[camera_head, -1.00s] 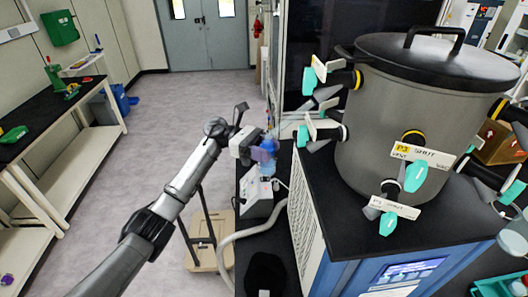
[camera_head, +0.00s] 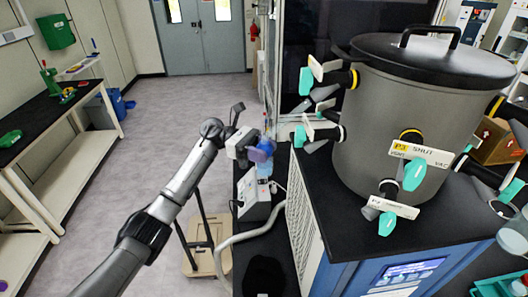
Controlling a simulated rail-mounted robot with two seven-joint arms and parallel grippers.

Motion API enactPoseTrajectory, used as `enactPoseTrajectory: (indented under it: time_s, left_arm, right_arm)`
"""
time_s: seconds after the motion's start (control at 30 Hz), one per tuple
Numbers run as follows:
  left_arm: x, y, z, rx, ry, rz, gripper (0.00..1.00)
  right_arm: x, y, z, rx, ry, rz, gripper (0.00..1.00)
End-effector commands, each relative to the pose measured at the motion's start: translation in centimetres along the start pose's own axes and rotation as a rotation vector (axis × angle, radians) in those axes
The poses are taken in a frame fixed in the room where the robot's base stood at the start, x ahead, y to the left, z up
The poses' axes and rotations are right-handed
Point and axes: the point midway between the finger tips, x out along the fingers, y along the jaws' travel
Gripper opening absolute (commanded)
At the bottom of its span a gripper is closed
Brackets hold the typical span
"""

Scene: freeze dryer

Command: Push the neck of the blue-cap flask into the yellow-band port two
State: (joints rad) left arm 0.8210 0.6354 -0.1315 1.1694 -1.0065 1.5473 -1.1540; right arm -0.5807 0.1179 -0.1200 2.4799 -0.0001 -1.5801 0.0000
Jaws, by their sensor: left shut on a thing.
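My left gripper (camera_head: 251,150) is shut on the blue-cap flask (camera_head: 263,152), which shows as a small blue and purple shape. The fingers and the distance hide its neck and exact tilt. It is left of the grey drum, apart from it. The drum's upper left port (camera_head: 353,79) has a yellow band, and the front port (camera_head: 411,135) has one too, with a label reading P3 SHUT. I cannot read which port is number two. My right gripper is not in view.
The grey drum (camera_head: 380,120) with a black lid stands on the blue dryer cabinet (camera_head: 390,275). Several ports with teal handles stick out around it. A white device (camera_head: 254,198) stands below the flask. The floor at left is free up to the black bench (camera_head: 60,110).

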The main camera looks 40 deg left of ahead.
Motion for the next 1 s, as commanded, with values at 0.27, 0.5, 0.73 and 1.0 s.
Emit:
enactPoseTrajectory:
  time_s: [0.27,0.5,0.73,1.0]
  left_arm:
    - [-0.04,0.04,0.02,0.001,-0.001,0.0,0.03]
    - [-0.04,0.04,0.06,0.001,-0.001,0.0,0.03]
    - [0.01,0.07,0.09,0.001,-0.001,0.0,0.03]
    - [0.28,0.26,0.34,0.002,-0.001,0.0,0.03]
  right_arm:
    - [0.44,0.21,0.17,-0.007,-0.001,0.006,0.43]
    - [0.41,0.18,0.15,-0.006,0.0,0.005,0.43]
    - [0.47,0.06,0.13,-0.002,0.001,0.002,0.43]
    - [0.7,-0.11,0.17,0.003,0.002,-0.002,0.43]
